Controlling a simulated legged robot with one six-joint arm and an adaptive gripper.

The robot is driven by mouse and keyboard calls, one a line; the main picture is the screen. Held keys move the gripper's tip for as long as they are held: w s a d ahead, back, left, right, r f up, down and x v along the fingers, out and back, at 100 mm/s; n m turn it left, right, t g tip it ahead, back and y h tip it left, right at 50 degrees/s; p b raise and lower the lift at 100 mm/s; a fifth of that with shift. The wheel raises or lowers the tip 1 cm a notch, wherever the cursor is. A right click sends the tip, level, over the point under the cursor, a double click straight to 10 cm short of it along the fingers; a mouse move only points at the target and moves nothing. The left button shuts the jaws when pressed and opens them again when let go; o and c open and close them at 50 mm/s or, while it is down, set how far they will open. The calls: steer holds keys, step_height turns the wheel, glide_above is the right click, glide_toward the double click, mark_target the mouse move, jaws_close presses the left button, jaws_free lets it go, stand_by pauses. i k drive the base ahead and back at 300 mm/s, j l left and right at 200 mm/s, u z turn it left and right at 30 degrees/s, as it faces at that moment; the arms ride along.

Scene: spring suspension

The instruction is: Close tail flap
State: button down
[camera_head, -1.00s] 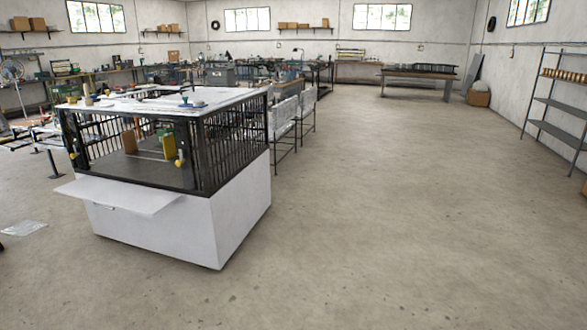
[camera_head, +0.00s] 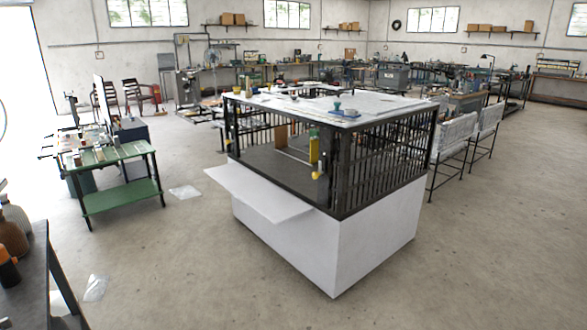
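The tail flap (camera_head: 257,194) is a flat white panel. It stands out level from the front left side of a white-based box with black barred sides (camera_head: 385,157). The flap is open, and the inside of the box shows above it. Yellow-tipped fittings (camera_head: 318,175) are at the posts on either side of the opening. The box's white top (camera_head: 350,101) carries a few small objects. My gripper and arm are not in view, so where the gripper is relative to the flap cannot be told.
A green workbench (camera_head: 122,180) stands to the left of the box. A dark table (camera_head: 40,270) with bottles is at the lower left. White-topped stands (camera_head: 455,135) are close behind the box on the right. The concrete floor in front is clear except for plastic sheets (camera_head: 185,191).

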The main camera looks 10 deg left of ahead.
mark_target(275, 204)
steer(key=i+j+u, duration=0.2)
steer(key=i+u, duration=0.25)
steer(key=i, duration=0.2)
steer(key=i+u, duration=0.4)
steer(key=i, duration=0.3)
steer(key=i+j+z, duration=1.05)
steer(key=j, duration=0.25)
steer(key=i+j+z, duration=0.15)
steer(key=j, duration=0.25)
steer(key=i+j+z, duration=0.15)
steer(key=j, duration=0.2)
steer(key=j+z, duration=0.2)
steer(key=j, duration=0.2)
